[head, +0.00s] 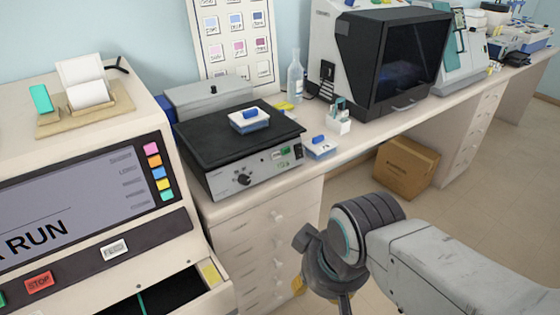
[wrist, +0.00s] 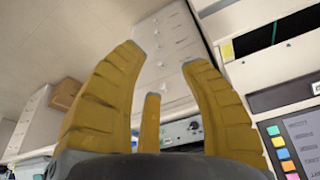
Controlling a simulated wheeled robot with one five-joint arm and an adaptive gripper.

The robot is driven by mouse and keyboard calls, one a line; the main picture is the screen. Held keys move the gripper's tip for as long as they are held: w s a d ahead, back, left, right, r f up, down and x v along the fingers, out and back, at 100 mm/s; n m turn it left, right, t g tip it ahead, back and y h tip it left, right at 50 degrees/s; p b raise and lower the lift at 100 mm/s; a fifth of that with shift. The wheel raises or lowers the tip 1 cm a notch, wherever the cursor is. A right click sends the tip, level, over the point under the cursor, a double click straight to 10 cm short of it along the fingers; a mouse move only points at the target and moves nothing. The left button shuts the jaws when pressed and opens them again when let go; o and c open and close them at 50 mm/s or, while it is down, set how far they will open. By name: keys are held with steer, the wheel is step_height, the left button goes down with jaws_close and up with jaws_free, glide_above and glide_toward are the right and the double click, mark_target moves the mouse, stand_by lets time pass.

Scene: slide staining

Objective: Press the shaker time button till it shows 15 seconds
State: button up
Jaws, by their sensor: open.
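The shaker (head: 225,176) stands on the counter, with a flat black platform on top. Its light front panel has a black knob, a small green display (head: 280,153) and small buttons beside it, too small to read. A white and blue box (head: 249,121) sits on the platform. My gripper (head: 322,290) is below and to the right of the shaker, in front of the drawers, apart from it. In the wrist view my gripper (wrist: 163,68) has its yellow fingers spread and empty. Part of the shaker's front panel (wrist: 182,132) shows behind the fingers there.
A large machine (head: 95,215) with a screen and an open drawer stands at the left. Another white and blue box (head: 320,148) lies right of the shaker. A bottle (head: 295,76) and a dark-hooded instrument (head: 395,60) stand behind. A cardboard box (head: 406,168) is on the floor.

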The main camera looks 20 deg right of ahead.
stand_by(0.5)
jaws_close()
stand_by(1.3)
